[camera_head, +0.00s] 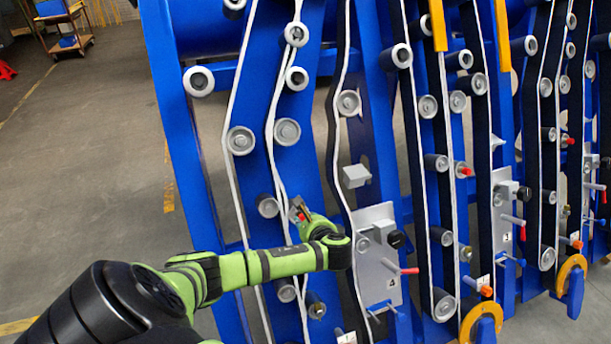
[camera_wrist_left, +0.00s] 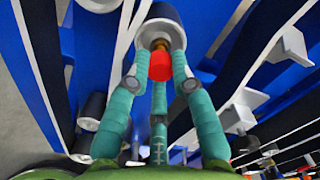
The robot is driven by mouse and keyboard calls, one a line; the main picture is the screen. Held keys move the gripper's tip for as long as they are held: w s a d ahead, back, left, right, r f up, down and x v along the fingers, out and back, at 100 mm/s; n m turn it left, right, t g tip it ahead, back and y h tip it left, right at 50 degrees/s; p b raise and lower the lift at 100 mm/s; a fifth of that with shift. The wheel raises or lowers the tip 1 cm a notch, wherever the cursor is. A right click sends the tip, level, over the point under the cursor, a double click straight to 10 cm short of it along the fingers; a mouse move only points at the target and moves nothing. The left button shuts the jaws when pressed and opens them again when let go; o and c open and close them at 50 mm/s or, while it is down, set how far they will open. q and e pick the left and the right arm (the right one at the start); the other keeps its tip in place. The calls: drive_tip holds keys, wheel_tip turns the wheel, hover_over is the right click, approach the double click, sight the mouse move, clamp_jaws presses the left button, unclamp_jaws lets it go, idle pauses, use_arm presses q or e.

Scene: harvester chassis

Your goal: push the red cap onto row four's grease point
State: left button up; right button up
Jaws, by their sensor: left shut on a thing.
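The red cap (camera_wrist_left: 161,66) is between the three teal fingers of my left gripper (camera_wrist_left: 160,84) in the left wrist view. The fingers are closed in around it. Just beyond the cap is a brass fitting (camera_wrist_left: 160,44) in the middle of a roller end (camera_wrist_left: 174,32). The cap looks in line with the fitting and very near it; I cannot tell whether it is pushed on. In the head view my left gripper (camera_head: 302,213) is at a roller on the left blue panel, with a bit of red between its fingers. My right gripper is not in view.
Blue panels carry several rollers and white and black belts close around my gripper. A grey plate (camera_head: 378,285) with a red-handled pin (camera_head: 409,271) is just right of my wrist. Another red cap (camera_head: 466,171) sits on a roller further right. Open floor (camera_head: 90,160) lies left.

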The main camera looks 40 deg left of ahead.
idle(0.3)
use_arm(q)
drive_tip(key=shift+p, duration=0.3)
drive_tip(key=shift+w+f, duration=0.1)
drive_tip(key=shift+f, duration=0.05)
drive_tip(key=shift+b+x, duration=0.6)
drive_tip(key=shift+x, duration=0.35)
drive_tip(key=p+v, duration=0.4)
idle(0.4)
